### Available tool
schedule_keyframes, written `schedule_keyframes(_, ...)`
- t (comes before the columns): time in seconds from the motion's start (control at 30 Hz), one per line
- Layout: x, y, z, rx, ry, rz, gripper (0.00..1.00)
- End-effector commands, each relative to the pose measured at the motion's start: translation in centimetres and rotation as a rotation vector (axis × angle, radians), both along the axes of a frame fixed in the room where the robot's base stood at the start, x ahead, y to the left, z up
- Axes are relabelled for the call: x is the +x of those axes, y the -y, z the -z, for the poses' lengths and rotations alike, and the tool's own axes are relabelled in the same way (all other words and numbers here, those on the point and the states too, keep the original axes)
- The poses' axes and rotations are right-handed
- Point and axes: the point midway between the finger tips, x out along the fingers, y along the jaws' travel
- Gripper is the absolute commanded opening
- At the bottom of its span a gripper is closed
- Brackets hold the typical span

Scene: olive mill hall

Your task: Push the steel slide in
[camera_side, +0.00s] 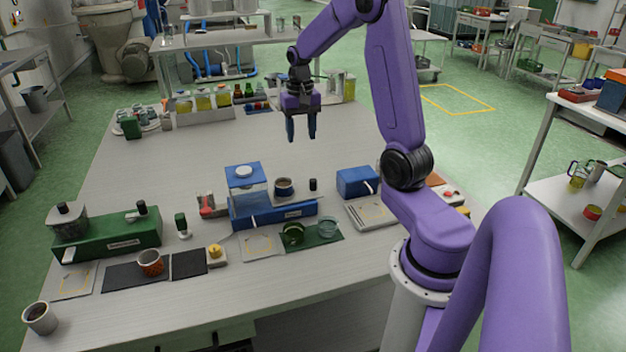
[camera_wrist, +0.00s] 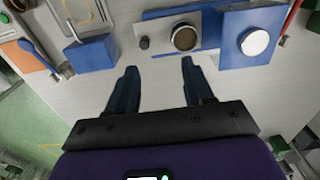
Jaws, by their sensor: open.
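My gripper (camera_side: 301,130) hangs above the back part of the table, fingers pointing down, open and empty. In the wrist view its two dark blue fingers (camera_wrist: 155,88) are apart with bare tabletop between them. I cannot tell for sure which part is the steel slide. A pale metal tab (camera_side: 68,256) sticks out at the front left of the green machine (camera_side: 118,240). The blue machine (camera_side: 275,213) has a clear-walled hopper with a white cap (camera_wrist: 255,42) and a dark-filled cup (camera_wrist: 186,37). My gripper is well apart from both machines.
A blue box (camera_side: 355,182) stands right of the blue machine; it also shows in the wrist view (camera_wrist: 90,54). A red clamp-like tool (camera_side: 209,206) and a green stamp (camera_side: 182,225) stand between the machines. Jars (camera_side: 203,101) line the back. The middle of the table is clear.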

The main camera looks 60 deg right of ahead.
Motion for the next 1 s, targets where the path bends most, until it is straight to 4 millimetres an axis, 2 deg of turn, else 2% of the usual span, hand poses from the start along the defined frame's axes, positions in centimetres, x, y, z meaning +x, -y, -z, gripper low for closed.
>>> schedule_keyframes(0.03,-0.3,1.5,0.2,0.001,-0.002,0.053,0.52)
schedule_keyframes(0.1,-0.6,3.0,0.4,0.001,-0.002,0.105,0.52)
schedule_keyframes(0.2,-1.0,4.2,0.6,0.001,-0.002,0.150,0.52)
schedule_keyframes(0.37,-1.1,4.7,1.2,0.003,-0.005,0.169,0.52)
schedule_keyframes(0.47,-1.2,4.7,2.3,0.003,-0.006,0.167,0.52)
schedule_keyframes(1.0,-1.3,4.6,12.2,0.004,-0.008,0.166,0.52)
